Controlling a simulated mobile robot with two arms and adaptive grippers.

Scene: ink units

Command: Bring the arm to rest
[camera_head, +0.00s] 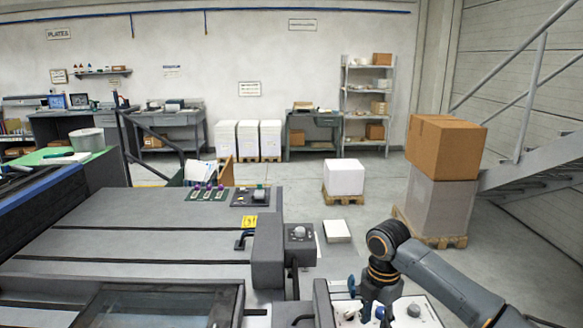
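My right arm comes in from the lower right, and its dark joint with orange rings stands above a white panel (427,319) at the bottom edge. My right gripper (377,307) points down at this panel. Its fingertips are small and partly cut off by the frame edge, so I cannot tell whether they are open or shut, or touching anything. My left arm and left gripper are not in view.
A large grey machine (140,240) fills the lower left, with a control box (300,236) at its right end. Stacked cartons (445,147) on a pallet stand to the right, before a metal stair (540,170). A white stack (343,177) stands on a pallet on open floor.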

